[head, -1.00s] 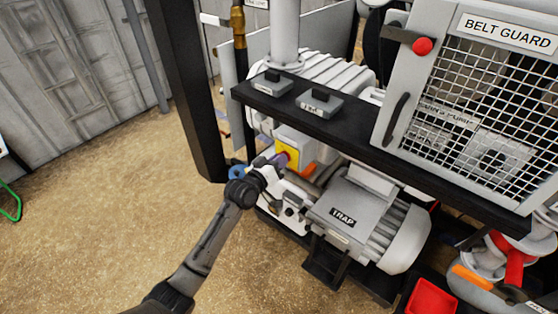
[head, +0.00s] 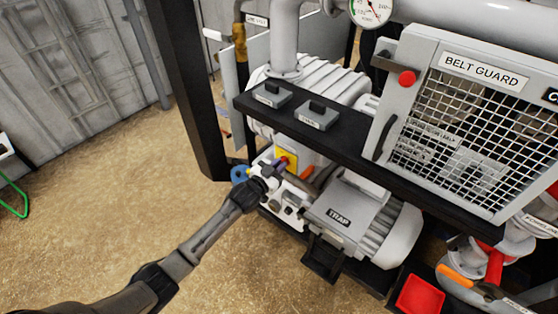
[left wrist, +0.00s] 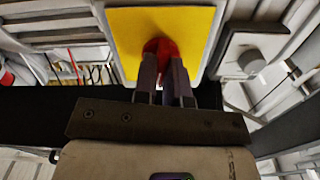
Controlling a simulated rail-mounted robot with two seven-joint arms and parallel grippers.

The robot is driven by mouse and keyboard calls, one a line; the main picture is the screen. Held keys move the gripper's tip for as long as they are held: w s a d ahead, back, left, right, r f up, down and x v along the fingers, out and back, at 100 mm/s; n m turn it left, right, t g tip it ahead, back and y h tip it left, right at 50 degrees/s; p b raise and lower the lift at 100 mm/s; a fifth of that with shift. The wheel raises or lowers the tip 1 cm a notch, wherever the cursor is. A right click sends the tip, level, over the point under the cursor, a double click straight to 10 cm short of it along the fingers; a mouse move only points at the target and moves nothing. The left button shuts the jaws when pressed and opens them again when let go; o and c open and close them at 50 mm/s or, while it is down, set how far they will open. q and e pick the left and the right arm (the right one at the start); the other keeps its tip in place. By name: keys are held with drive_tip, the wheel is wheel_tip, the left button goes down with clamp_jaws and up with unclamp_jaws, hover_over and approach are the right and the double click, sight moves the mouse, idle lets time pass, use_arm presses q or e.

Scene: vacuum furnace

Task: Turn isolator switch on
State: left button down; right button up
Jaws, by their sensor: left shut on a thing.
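The isolator switch is a red handle (left wrist: 161,50) on a yellow plate (left wrist: 200,24) in the left wrist view. In the head view the yellow plate (head: 292,155) sits on a light box below the black shelf, with part of the red handle (head: 284,161) showing. My left gripper (left wrist: 166,68) is shut on the red handle, one finger on each side of it. In the head view my left gripper (head: 277,167) reaches the plate from the lower left and hides part of it. My right gripper is not in view.
A black shelf (head: 350,145) runs above the switch and carries two small grey boxes. A grey TRAP unit (head: 338,216) stands close to the right of my left arm. The belt guard (head: 455,115) is at right. Open floor lies at left.

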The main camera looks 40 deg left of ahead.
use_arm(q)
drive_tip(key=m+p, duration=0.1)
drive_tip(key=m, duration=0.2)
drive_tip(key=shift+m+p, duration=0.3)
drive_tip(key=shift+p, duration=0.1)
idle(0.5)
drive_tip(key=c, duration=1.2)
unclamp_jaws()
